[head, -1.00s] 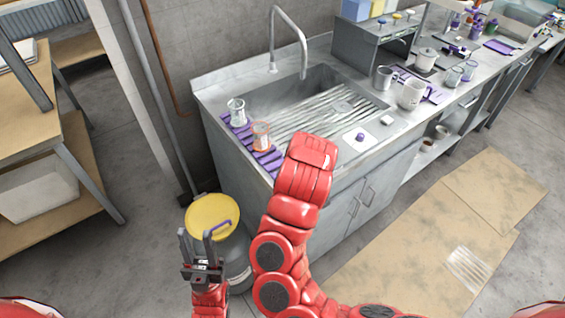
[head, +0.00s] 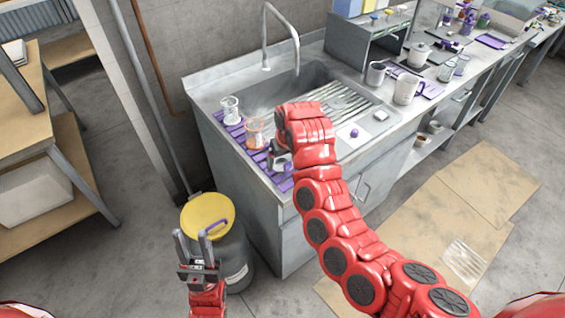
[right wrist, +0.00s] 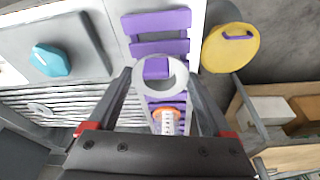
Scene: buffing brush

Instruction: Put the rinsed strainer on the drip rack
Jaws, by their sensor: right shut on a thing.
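The purple slatted drip rack (head: 283,186) lies along the left end of the sink counter; its slats also show in the right wrist view (right wrist: 156,20). My right gripper (head: 273,156) is over the rack's near part. In the right wrist view its fingers (right wrist: 158,78) are shut on a pale grey ring-shaped thing, seemingly the strainer (right wrist: 145,68). Purple slats show through the ring. I cannot tell whether it touches the rack. My left gripper (head: 191,236) is open and empty, in front of the yellow-lidded bin.
A clear beaker (head: 230,109) and an orange-tinted beaker (head: 255,133) stand on the rack, the orange one close to my right gripper. The yellow-lidded bin (head: 205,212) stands on the floor below the counter.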

